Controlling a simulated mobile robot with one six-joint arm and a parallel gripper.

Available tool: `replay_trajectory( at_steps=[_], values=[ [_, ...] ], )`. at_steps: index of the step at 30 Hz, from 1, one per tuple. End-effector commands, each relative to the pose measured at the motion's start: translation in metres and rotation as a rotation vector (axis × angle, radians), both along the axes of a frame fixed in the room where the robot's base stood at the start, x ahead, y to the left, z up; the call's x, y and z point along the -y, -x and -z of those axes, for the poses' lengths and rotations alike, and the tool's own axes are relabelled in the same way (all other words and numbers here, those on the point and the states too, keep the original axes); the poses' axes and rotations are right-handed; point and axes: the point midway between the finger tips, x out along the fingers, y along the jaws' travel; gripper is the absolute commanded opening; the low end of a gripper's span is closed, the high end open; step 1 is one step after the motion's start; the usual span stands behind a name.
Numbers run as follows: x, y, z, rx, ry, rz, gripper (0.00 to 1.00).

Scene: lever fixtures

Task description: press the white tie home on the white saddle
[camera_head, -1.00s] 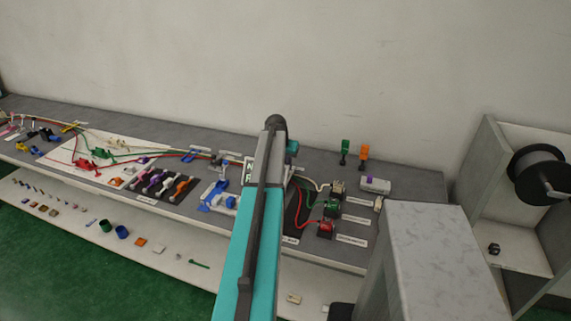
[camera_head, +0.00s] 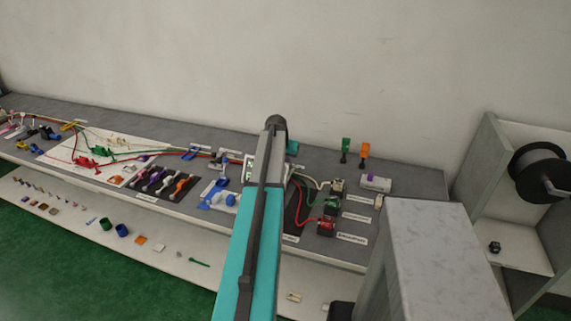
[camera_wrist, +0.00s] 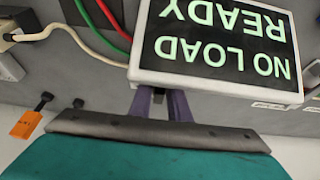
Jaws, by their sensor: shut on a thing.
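In the head view my arm covers the gripper. I cannot make out the white tie or the white saddle for certain in either view.
The display (camera_wrist: 218,40) reads NO LOAD READY, upside down, close to my fingers. A cream cable (camera_wrist: 85,45) and red and green cables pass left of it. A blue and white fixture (camera_head: 218,197) stands left of my arm; a white board (camera_head: 60,153) lies further left.

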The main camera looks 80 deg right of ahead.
Motion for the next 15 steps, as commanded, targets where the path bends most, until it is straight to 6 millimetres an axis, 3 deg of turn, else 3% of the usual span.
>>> replay_trajectory(
  at_steps=[15],
  values=[
    [0.0009,0.0013,0.0069,0.0,0.0,0.001,0.0]
  ],
)
